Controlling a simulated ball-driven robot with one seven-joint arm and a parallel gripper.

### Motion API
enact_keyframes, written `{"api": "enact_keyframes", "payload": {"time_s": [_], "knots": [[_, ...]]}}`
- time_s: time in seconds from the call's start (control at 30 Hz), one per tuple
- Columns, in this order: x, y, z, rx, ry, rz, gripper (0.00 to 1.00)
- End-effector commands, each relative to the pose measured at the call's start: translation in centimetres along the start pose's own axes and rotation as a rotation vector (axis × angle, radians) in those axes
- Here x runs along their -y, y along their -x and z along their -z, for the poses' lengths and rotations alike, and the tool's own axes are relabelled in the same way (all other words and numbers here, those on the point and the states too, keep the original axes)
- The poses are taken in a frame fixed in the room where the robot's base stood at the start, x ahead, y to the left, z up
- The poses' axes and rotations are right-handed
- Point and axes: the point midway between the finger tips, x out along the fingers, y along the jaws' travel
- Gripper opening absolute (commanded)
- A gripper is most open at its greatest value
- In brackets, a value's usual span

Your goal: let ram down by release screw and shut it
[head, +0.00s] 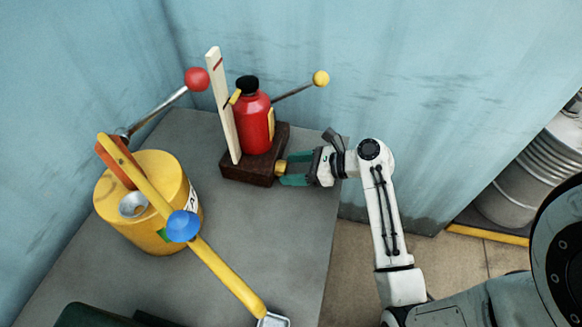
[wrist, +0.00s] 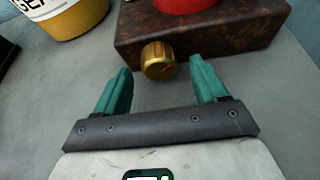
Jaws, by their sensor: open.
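A red bottle jack (head: 256,122) with a black top stands on a dark brown base block (head: 237,172). A pale upright board with a red mark (head: 221,105) and a yellow pointer stand beside it. A brass release screw (head: 281,168) sticks out of the block's front side; it also shows in the wrist view (wrist: 158,61). My gripper (head: 291,171) is at the screw, its green fingers spread. In the wrist view the fingers (wrist: 162,82) lie either side of the screw with gaps, and the knob sits slightly beyond the tips' middle. A lever with a yellow ball (head: 320,78) rises right of the jack.
A yellow drum (head: 160,220) with a funnel opening, a yellow bar and a blue knob (head: 182,226) stands left on the grey table (head: 285,235). A red-ball lever (head: 197,79) rises behind it. Blue walls close off the back. A metal barrel stands right.

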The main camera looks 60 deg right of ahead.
Motion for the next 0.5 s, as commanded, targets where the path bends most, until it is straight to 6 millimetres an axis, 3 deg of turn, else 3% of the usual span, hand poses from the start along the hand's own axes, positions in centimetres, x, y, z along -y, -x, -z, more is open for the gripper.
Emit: {"api": "enact_keyframes", "payload": {"time_s": [0.13,0.43,0.5], "knots": [[-0.01,-0.99,-0.01,-0.001,0.001,0.000,0.71],[0.00,-1.19,-0.01,-0.001,0.001,0.000,0.71],[0.00,-1.18,-0.01,-0.001,0.001,0.000,0.66]]}}
